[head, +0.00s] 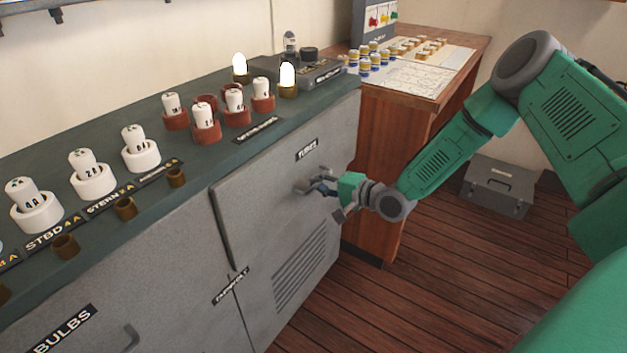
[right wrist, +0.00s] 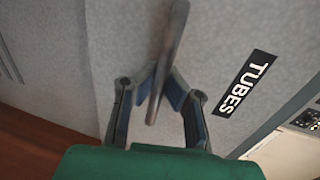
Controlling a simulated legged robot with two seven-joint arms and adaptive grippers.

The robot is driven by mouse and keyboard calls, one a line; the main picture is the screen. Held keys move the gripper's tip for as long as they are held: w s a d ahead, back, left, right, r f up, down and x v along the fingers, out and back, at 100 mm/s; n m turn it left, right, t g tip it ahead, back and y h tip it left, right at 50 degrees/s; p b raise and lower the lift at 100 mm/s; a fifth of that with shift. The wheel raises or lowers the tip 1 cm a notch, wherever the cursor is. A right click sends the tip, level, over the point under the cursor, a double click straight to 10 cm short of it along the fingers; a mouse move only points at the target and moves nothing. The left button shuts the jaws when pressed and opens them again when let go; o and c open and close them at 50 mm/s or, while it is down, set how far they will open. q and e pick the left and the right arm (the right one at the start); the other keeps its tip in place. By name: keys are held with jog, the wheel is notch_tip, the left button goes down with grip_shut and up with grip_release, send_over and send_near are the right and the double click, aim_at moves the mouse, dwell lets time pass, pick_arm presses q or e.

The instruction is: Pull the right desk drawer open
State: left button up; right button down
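The right front panel (head: 265,205) of the grey desk carries the label TUBES and a bar handle (head: 306,187). A dark line runs down its left edge, and I cannot tell whether it stands slightly out. My right gripper (head: 322,187) is at this handle, below the label. In the right wrist view, the fingers (right wrist: 160,85) angle inward on both sides of the handle (right wrist: 167,55) and seem to meet it. The TUBES label (right wrist: 244,84) is right of them. My left gripper is not in view.
A lower left panel is labelled BULBS (head: 65,330). A wooden chart table (head: 385,160) adjoins the desk's right end. A grey case (head: 497,187) sits on the floor, which is clear in front.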

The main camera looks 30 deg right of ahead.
jog(key=f+p+v, duration=0.3)
jog(key=v, duration=1)
jog(key=s+f+p+v, duration=0.1)
jog(key=p+v, duration=0.3)
jog(key=v, duration=1)
notch_tip(320, 180, down, 2)
jog(key=shift+s+f+p, duration=0.2)
jog(key=shift+s+p, duration=0.05)
jog(key=shift+p, duration=0.05)
jog(key=shift+d, duration=0.1)
jog(key=c, duration=1.6)
grip_release()
jog(key=shift+w, duration=0.1)
jog(key=shift+w+r, duration=0.1)
jog(key=shift+r, duration=0.05)
jog(key=v, duration=1.2)
jog(key=shift+d, duration=0.1)
